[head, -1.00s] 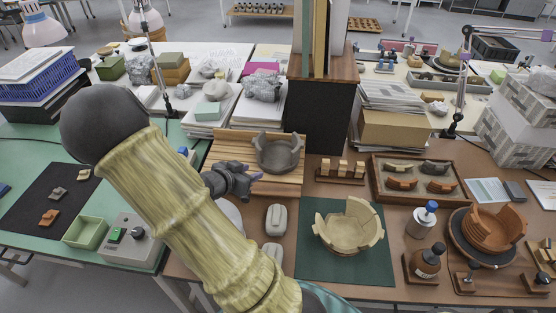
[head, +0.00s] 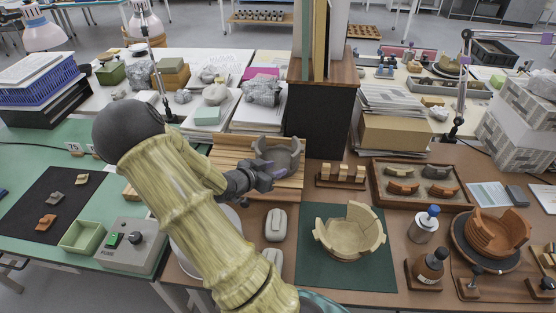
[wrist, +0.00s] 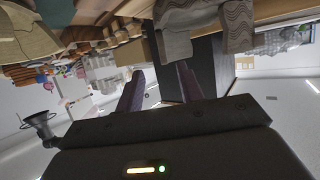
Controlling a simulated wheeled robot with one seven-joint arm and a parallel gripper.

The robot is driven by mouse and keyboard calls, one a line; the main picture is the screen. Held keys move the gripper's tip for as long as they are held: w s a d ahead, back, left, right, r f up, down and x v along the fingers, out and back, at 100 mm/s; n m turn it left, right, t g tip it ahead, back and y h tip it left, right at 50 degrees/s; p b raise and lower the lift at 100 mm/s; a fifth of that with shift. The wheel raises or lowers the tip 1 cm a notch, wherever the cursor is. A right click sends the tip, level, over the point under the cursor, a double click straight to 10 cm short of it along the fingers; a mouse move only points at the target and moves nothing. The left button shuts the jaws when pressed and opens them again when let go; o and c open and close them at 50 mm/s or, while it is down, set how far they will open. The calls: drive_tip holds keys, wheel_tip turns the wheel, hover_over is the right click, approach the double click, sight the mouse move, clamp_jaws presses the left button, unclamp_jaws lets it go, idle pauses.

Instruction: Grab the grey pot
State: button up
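The grey pot (head: 287,158) is a broken bowl with uneven raised wall pieces. It sits on the slatted wooden board (head: 230,150) at the middle of the table. My gripper (head: 271,168) is in front of the pot's lower left side and hides part of it in the head view. In the wrist view the two fingers stand apart with nothing between them, so my gripper (wrist: 160,84) is open. The grey pot's textured wall (wrist: 173,42) shows at the top of the wrist view, beyond the fingertips. I cannot tell whether a finger touches it.
A dark cabinet (head: 325,118) stands behind and right of the board. A cream broken pot (head: 350,238) sits on a green mat (head: 316,279) at front right. A rack of small blocks (head: 341,178) and a tray of sherds (head: 420,163) lie to the right.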

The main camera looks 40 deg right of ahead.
sight(291, 169)
drive_tip(key=x, duration=0.5)
drive_tip(key=x, duration=0.5)
drive_tip(key=shift+w+f, duration=0.1)
drive_tip(key=shift+f, duration=0.35)
drive_tip(key=shift+a, duration=0.1)
clamp_jaws()
drive_tip(key=shift+r, duration=0.15)
idle(1.2)
